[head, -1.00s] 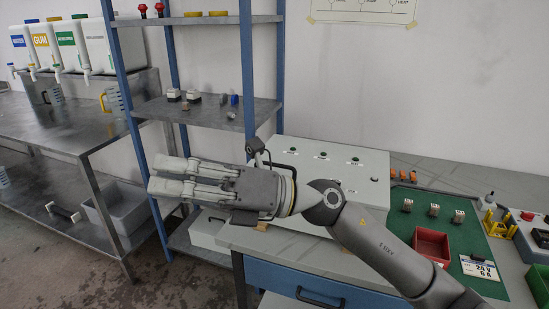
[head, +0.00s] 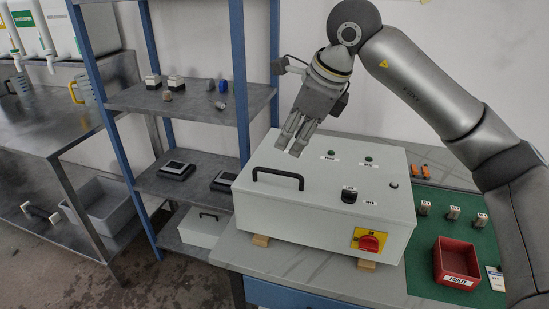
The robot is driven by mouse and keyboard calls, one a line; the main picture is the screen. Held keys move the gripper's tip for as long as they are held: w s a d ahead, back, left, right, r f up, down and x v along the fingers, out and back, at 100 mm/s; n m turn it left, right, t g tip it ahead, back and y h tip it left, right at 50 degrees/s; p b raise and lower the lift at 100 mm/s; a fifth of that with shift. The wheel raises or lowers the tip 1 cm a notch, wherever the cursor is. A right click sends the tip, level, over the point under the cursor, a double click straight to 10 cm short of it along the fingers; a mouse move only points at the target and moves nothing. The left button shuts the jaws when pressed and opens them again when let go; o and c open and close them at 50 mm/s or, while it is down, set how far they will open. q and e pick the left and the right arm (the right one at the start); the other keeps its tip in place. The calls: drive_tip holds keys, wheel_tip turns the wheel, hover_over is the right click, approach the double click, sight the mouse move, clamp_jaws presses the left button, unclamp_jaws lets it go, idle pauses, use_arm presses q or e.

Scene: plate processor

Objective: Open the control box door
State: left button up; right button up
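The control box (head: 318,218) is a light grey box on wooden blocks on the bench. Its sloping top door (head: 325,182) lies shut, with a black handle (head: 278,178) at the left. The door carries green buttons and a black switch (head: 349,195). A red rotary switch on a yellow plate (head: 369,241) is on the front face. My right gripper (head: 289,151) points down above the back left part of the door, behind the handle and apart from it. Its fingers look close together; I cannot tell whether they meet. My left gripper is not in view.
A blue-framed shelf (head: 200,105) with small parts stands close on the left. On the right, a green mat (head: 428,240) bears a red bin (head: 456,262) and several small labelled parts. Orange parts (head: 420,170) lie behind it. The bench front is clear.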

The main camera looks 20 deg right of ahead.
hover_over(278, 172)
drive_tip(key=s+d, duration=0.1)
drive_tip(key=s, duration=0.1)
wheel_tip(278, 172, down, 4)
drive_tip(key=f, duration=0.1)
drive_tip(key=shift+w+p+x, duration=0.2)
drive_tip(key=shift+p+x, duration=0.15)
drive_tip(key=shift+x, duration=1.8)
drive_tip(key=shift+c, duration=1)
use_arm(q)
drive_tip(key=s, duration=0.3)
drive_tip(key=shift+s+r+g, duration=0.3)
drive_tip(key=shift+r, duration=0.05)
use_arm(e)
clamp_jaws()
